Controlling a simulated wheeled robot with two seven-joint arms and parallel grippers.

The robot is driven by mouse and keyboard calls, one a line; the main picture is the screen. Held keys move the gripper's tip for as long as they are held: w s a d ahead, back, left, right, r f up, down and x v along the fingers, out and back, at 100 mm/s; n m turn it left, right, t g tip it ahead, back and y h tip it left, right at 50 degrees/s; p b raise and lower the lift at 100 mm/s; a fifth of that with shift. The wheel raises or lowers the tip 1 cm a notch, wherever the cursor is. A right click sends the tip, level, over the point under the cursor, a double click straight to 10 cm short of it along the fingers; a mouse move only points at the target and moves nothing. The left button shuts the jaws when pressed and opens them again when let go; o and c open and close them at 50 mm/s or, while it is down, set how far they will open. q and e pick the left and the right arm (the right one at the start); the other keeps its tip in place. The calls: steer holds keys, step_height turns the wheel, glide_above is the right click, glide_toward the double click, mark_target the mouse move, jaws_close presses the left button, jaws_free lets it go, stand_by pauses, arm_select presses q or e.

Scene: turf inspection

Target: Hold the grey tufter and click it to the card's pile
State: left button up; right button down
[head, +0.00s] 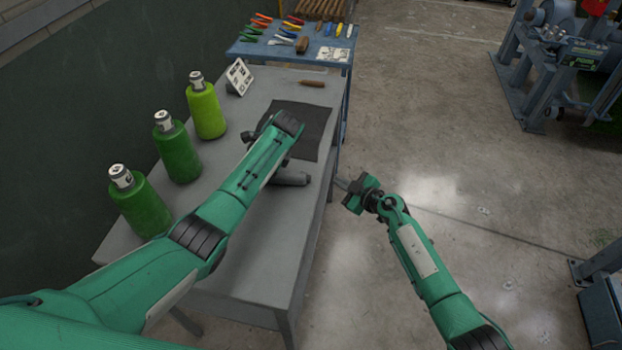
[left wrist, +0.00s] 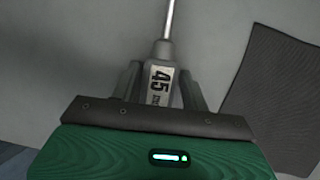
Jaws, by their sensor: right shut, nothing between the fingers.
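The grey tufter (left wrist: 161,85) has a "45 mm" label and a thin metal rod. In the left wrist view it lies between the two fingers of my left gripper (left wrist: 160,82); whether they press on it is not clear. In the head view a grey cylinder (head: 290,178), likely the tufter's body, shows beside my left forearm, which hides the left fingers. A white card (head: 239,77) with dark patches stands tilted at the table's back left; its pile is too small to make out. My right gripper (head: 345,185) is shut and empty beyond the table's right edge.
Three green bottle-like cones (head: 140,205) stand along the table's left side. A dark mat (head: 313,122) lies past my left forearm, with a brown-handled tool (head: 312,83) behind it. A blue bench (head: 253,48) with several coloured tools stands at the back.

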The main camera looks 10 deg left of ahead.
arm_select(q)
steer(key=shift+o, duration=1.3)
steer(key=v, duration=1.2)
